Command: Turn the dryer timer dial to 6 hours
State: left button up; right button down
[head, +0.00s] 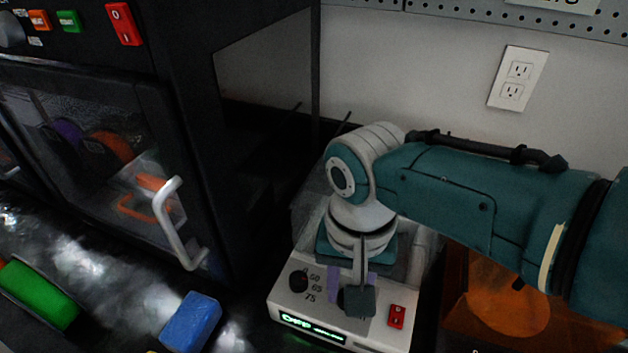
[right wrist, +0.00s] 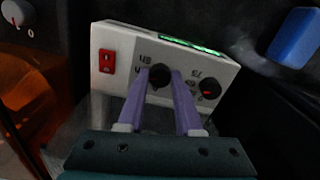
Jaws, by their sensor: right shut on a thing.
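The dryer (head: 290,315) is a white box with a green lit display (head: 312,328) on its front. It also shows in the right wrist view (right wrist: 125,45). The timer dial (right wrist: 160,73) is a black knob between the dryer's red switch (right wrist: 106,61) and a second black dial (right wrist: 211,88), which is marked 50, 65 and 75. My right gripper (right wrist: 161,78) has its purple fingers on both sides of the timer dial, shut on it. In the head view the right gripper (head: 352,285) hides much of that dial. The dial's setting is not readable. My left gripper is not in view.
A black cabinet with a white handle (head: 167,222) stands left of the dryer. A blue block (head: 190,321) and a green block (head: 38,294) lie in front of it. An orange-brown translucent box (head: 455,310) stands close on the dryer's right. A wall outlet (head: 517,78) is behind.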

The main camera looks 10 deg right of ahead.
dwell(0.4)
jog(key=c, duration=0.6)
grip_release()
jog(key=shift+o, duration=0.2)
notch_tip(320, 180, up, 10)
jog(key=p, duration=0.5)
